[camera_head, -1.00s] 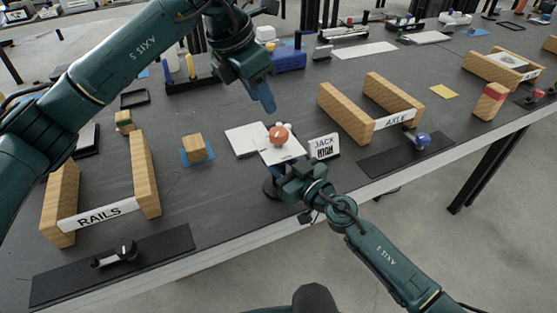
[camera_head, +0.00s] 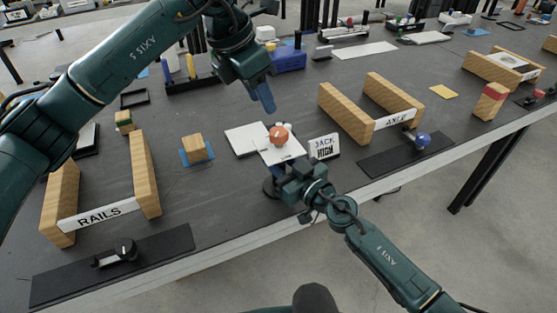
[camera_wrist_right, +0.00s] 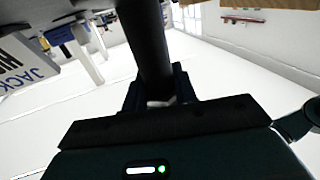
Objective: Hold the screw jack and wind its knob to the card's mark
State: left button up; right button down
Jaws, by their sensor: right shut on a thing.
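The screw jack has a white top plate (camera_head: 283,151) and a dark body (camera_head: 270,187) below it, at the table's near edge in the head view. An orange round piece (camera_head: 279,135) shows above the plate; I cannot tell whether it is the knob. My right gripper (camera_head: 284,183) is shut on the jack's dark body. In the right wrist view, a dark column (camera_wrist_right: 145,50) stands between the fingers. The card (camera_head: 323,147) reads JACK, with a second line that looks like HIGH. My left gripper (camera_head: 264,98) hangs above and behind the jack, apart from it; its finger gap is unclear.
A flat white sheet (camera_head: 240,139) lies left of the jack. Wooden rails marked AXLE (camera_head: 345,115) stand to the right, and others marked RAILS (camera_head: 145,175) to the left. A wooden block (camera_head: 194,148) sits on a blue square. A blue box (camera_head: 289,60) stands behind.

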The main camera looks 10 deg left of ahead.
aim_at(278, 131)
pick_arm(q)
jog(key=shift+o, duration=0.3)
jog(key=shift+o, duration=1.4)
jog(key=shift+n, duration=0.3)
jog(key=shift+o, duration=0.8)
jog(key=shift+w+d+n, duration=0.1)
jog(key=shift+d+n, duration=0.15)
jog(key=shift+n, duration=0.45)
jog(key=d+f+n+g+y, duration=0.1)
jog(key=f+n, duration=0.2)
jog(key=n, duration=0.4)
jog(key=w+f+n+y, duration=0.1)
jog(key=f+n, duration=0.2)
jog(key=n, duration=0.5)
jog(key=w+d+f+n+g+y, duration=0.1)
jog(key=f+n, duration=0.2)
jog(key=n, duration=0.5)
jog(key=shift+w+d+f+g, duration=0.15)
jog(key=shift+w+d+g, duration=0.05)
jog(key=shift+d+g, duration=0.1)
jog(key=shift+c, duration=0.6)
jog(key=c, duration=0.9)
